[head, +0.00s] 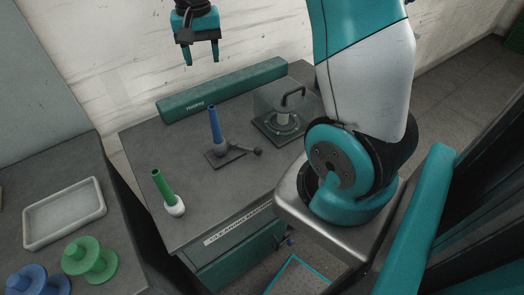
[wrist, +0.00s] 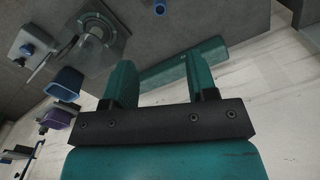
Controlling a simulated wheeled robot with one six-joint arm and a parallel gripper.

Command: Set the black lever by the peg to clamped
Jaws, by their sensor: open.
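The blue peg (head: 215,125) stands upright in a grey holder on a dark base plate (head: 226,160) on the grey table. The black lever (head: 244,149) extends from the holder's foot to the right and ends in a round dark knob (head: 258,152). I cannot tell from its pose whether it is clamped. My gripper (head: 202,62) hangs high above the back of the table, pointing down, well apart from the lever. Its two teal fingers are apart and empty, also in the wrist view (wrist: 158,82). The lever cannot be made out in the wrist view.
A clear cover with a black handle (head: 293,95) stands right of the peg; a teal bar (head: 222,88) lies behind. A green tube in a white holder (head: 174,208) stands at front left. A white tray (head: 64,213), green spool (head: 88,262) and blue spool (head: 40,280) occupy the left surface.

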